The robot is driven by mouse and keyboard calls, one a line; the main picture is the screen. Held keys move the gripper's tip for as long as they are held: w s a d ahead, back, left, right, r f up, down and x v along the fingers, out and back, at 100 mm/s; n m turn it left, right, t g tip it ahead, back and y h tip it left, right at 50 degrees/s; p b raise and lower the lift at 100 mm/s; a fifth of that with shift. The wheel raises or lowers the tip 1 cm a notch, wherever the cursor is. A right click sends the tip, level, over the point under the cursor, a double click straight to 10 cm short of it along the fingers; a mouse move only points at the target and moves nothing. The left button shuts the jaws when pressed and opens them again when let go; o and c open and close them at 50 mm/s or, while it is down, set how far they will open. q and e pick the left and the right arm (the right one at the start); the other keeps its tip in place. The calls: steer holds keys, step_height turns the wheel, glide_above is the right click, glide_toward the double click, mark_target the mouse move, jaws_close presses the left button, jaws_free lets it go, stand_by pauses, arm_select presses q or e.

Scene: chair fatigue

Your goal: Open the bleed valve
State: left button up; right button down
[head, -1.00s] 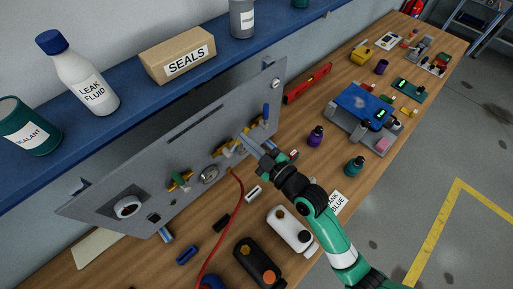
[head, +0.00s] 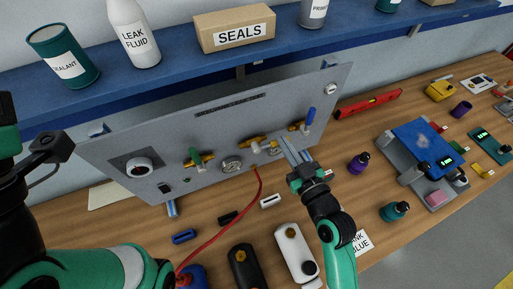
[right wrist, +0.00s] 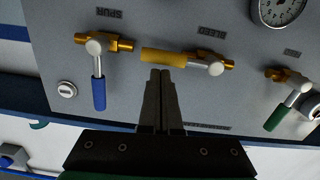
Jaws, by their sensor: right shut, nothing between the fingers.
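The bleed valve (head: 250,143) is a brass valve on the grey panel (head: 210,125). In the right wrist view, which is upside down, its body (right wrist: 217,66) has a silver lever with a yellow handle (right wrist: 163,57) lying sideways, roughly along the panel. My right gripper (head: 284,142) is at the panel, shut and empty. In the right wrist view, its fingertips (right wrist: 161,72) are at the edge of the yellow handle; I cannot tell whether they touch.
A blue-handled valve (right wrist: 98,75) marked SPUR and a green-handled valve (right wrist: 285,95) flank the bleed valve. A gauge (head: 232,165) sits on the panel. A red hose (head: 245,210) crosses the bench. Bottles stand near my right arm. A blue shelf (head: 180,80) overhangs.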

stand_by(0.6)
step_height(320, 180, up, 5)
steer(key=p, duration=0.4)
steer(key=b+v, duration=0.1)
steer(key=v, duration=0.9)
steer(key=shift+s+d+f, duration=0.15)
steer(key=shift+s+f, duration=0.25)
steer(key=shift+f, duration=0.2)
steer(key=shift+r, duration=0.1)
